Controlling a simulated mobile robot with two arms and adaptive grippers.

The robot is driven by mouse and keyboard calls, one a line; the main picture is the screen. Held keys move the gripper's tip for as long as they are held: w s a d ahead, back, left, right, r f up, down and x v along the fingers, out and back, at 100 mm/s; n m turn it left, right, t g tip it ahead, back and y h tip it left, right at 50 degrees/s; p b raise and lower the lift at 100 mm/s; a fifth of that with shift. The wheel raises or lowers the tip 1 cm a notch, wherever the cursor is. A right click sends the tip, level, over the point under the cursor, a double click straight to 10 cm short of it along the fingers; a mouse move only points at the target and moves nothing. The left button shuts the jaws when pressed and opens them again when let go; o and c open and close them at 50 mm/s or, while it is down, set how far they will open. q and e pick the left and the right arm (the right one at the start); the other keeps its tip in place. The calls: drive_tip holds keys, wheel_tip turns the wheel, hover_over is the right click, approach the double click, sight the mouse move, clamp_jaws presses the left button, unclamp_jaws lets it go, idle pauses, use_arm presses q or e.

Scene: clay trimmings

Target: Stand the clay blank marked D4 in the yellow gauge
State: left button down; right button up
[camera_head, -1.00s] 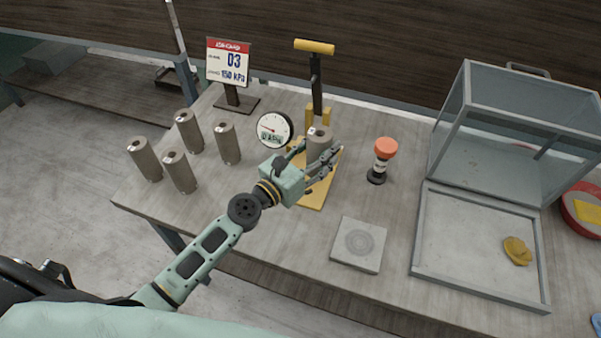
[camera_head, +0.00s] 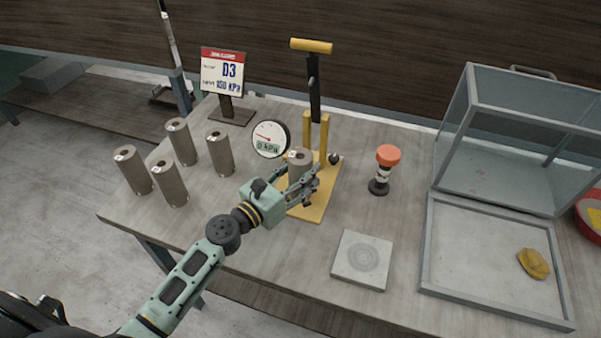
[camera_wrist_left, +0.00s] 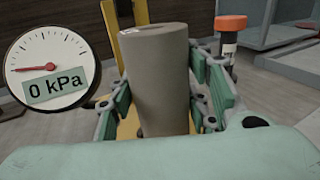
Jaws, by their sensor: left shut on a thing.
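My left gripper (camera_head: 304,187) is shut on a grey-brown clay blank (camera_head: 299,163) and holds it upright over the yellow gauge's base (camera_head: 312,210), in front of its posts. I cannot tell whether the blank touches the base. The same blank fills the middle of the left wrist view (camera_wrist_left: 158,80), between the fingers. Its mark cannot be read. The gauge has a tall black lever with a yellow handle (camera_head: 311,46). Its round dial (camera_head: 270,139) reads 0 kPa, also in the left wrist view (camera_wrist_left: 50,68). My right gripper is not in view.
Several clay blanks (camera_head: 220,156) stand on the table at left. A sign (camera_head: 222,72) reads D3, 150 kPa.

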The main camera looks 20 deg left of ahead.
use_arm(q)
drive_tip(key=shift+f, duration=0.1)
drive_tip(key=c, duration=0.9)
unclamp_jaws()
drive_tip(key=shift+s+a, duration=0.1)
drive_tip(key=shift+s, duration=0.25)
drive_tip(key=b+v, duration=0.2)
drive_tip(key=v, duration=0.7)
drive_tip(key=shift+s+a+b, duration=0.15)
drive_tip(key=shift+s+b, duration=0.2)
drive_tip(key=shift+b, duration=0.05)
drive_tip(key=shift+v, duration=0.8)
